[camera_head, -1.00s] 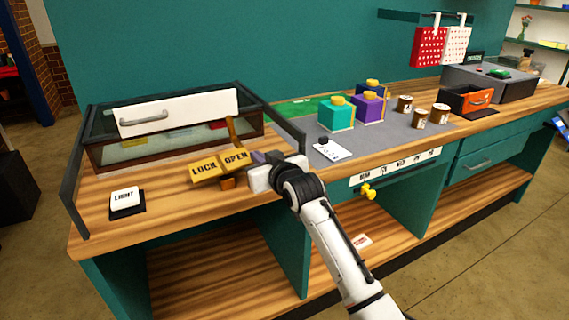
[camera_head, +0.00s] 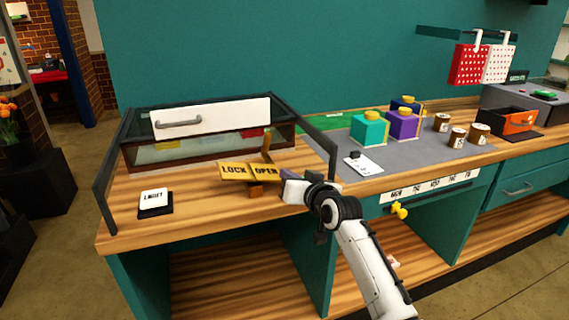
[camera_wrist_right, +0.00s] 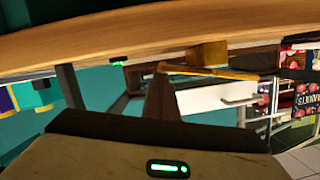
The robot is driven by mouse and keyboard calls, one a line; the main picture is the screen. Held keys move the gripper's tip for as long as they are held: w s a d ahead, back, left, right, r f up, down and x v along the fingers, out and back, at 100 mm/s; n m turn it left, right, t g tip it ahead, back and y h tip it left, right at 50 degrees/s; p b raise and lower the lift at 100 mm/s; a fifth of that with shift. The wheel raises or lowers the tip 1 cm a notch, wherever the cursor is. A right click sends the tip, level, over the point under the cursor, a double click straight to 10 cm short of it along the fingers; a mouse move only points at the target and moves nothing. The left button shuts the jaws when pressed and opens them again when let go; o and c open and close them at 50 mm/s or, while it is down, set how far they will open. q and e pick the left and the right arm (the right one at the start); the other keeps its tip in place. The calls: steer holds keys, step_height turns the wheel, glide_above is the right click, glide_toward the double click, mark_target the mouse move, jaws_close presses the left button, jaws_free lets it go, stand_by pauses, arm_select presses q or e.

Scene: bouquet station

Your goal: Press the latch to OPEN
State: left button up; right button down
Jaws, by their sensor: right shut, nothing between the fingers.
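The latch is a yellow rocker plate marked LOCK (camera_head: 234,171) on its left half and OPEN (camera_head: 266,172) on its right half. Its OPEN side dips relative to the table, and a short wooden lever (camera_head: 267,142) stands above it, leaning slightly right. The plate also shows edge-on in the right wrist view (camera_wrist_right: 208,72). My right gripper (camera_head: 286,176) is shut and empty at the right end of the OPEN half. I cannot tell whether it touches the plate. My left gripper is not in view.
A glass case with a white, handled front (camera_head: 210,119) stands behind the latch. A LIGHT button (camera_head: 154,201) lies to the left. Teal (camera_head: 368,130) and purple (camera_head: 402,124) blocks stand on a grey mat to the right. A dark side rail (camera_head: 321,150) rises close by.

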steer(key=shift+f, duration=0.1)
steer(key=r+p, duration=0.1)
steer(key=d+r+p, duration=0.1)
steer(key=r, duration=0.1)
steer(key=s+r+p, duration=0.1)
steer(key=shift+d+r+p, duration=0.15)
steer(key=shift+d+p, duration=0.1)
steer(key=shift+p, duration=0.1)
steer(key=v, duration=0.8)
steer(key=shift+s+r, duration=0.2)
steer(key=shift+s, duration=0.1)
steer(key=s+d+f+g+h, duration=0.1)
steer(key=s+d+f+g, duration=0.15)
steer(key=s+f, duration=1.05)
steer(key=s+d+f+g+h, duration=0.2)
steer(key=s+d+f, duration=0.2)
steer(key=s+f, duration=0.9)
steer(key=s+d+f+n+g, duration=0.1)
steer(key=s+f, duration=0.8)
steer(key=s, duration=0.3)
steer(key=shift+d+f, duration=0.25)
steer(key=shift+f, duration=0.1)
